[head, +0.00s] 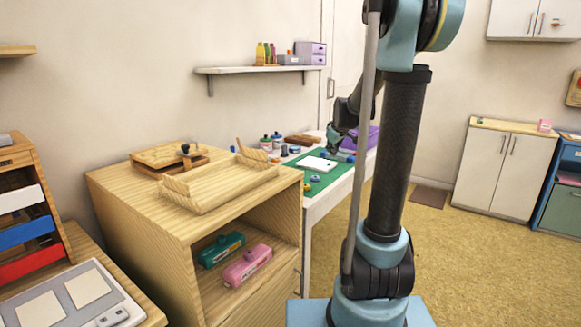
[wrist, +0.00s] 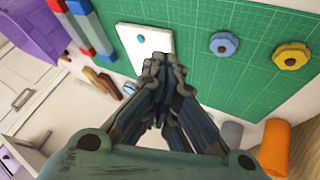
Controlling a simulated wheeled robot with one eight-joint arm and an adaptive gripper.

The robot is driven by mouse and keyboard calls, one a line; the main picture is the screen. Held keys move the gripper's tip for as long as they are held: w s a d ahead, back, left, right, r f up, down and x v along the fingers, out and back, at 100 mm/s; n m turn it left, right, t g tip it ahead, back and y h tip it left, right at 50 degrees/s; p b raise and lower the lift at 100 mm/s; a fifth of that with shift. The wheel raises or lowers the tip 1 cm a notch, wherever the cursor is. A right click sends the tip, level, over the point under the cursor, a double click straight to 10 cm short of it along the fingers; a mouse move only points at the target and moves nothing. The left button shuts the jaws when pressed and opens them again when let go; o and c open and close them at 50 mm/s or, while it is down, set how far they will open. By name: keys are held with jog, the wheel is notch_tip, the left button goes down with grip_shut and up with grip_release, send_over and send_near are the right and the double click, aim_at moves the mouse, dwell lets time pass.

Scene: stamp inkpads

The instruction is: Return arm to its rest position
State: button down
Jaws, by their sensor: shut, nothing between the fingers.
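My gripper (wrist: 165,75) is shut and empty in the wrist view. Its fingertips are over the white card (wrist: 143,42) with a teal mark, which lies on the green cutting mat (wrist: 190,70). I cannot tell how high above the mat the fingers are. In the head view my arm (head: 395,150) stands upright at the right of centre, and the arm's far end reaches over the white desk (head: 325,203), partly hidden behind my own column. The card (head: 316,163) also shows there on the mat.
A blue round piece (wrist: 224,43) and a yellow one (wrist: 291,56) lie on the mat. An orange cylinder (wrist: 273,145) stands beside it. A wooden cabinet (head: 150,215) holds a green inkpad (head: 221,249) and a pink inkpad (head: 247,265). Floor (head: 450,265) at right is clear.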

jog(key=s+f+m+g, duration=0.1)
jog(key=s+f, duration=0.3)
jog(key=s, duration=1)
jog(key=s+f+m+g, duration=0.2)
jog(key=s+f+m, duration=0.2)
jog(key=s, duration=1)
jog(key=s+d+f+m+g, duration=0.1)
jog(key=s+f, duration=0.4)
jog(key=s, duration=1)
jog(key=shift+f+m+g+h, duration=0.2)
jog(key=shift+m+g+h, duration=0.2)
jog(key=shift+m+g, duration=0.4)
